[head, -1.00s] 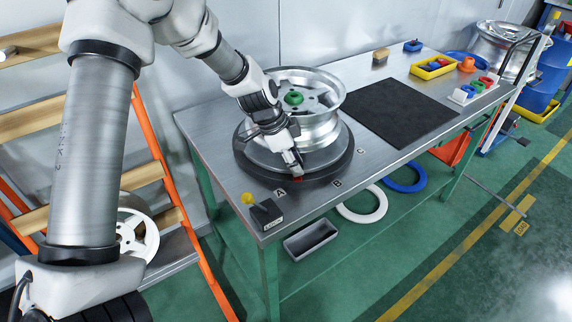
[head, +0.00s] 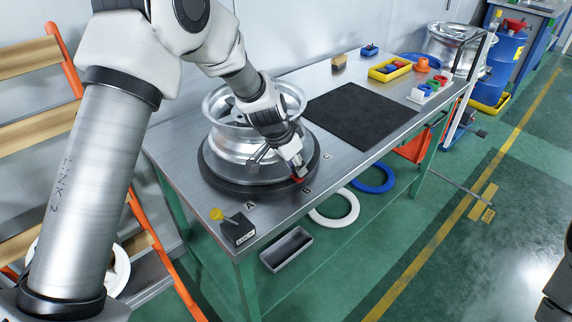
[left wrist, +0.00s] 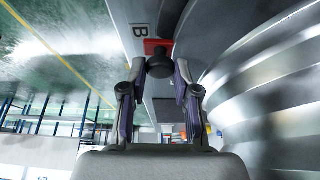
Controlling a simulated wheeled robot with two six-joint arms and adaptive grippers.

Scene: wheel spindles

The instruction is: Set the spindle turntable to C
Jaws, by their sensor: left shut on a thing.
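The spindle turntable (head: 212,180) is a black disc on the bench, carrying a silver wheel (head: 222,140). My left gripper (head: 299,170) is at its front right edge. In the left wrist view my left gripper (left wrist: 160,72) is shut on a dark knob (left wrist: 160,64) at the disc's edge. A red pointer (head: 300,180) sticks out by the knob; in the left wrist view the red pointer (left wrist: 157,46) is beside the label B (left wrist: 140,30). On the bench, label A (head: 250,205) is to the left and label C (head: 326,157) farther right. The wheel's hub is hidden behind my left arm.
A black box (head: 238,230) with a yellow knob stands at the bench's front left corner. A black mat (head: 365,115) lies right of the turntable. A yellow tray (head: 390,70) and small coloured parts are farther back. The wheel stands close beside my left gripper.

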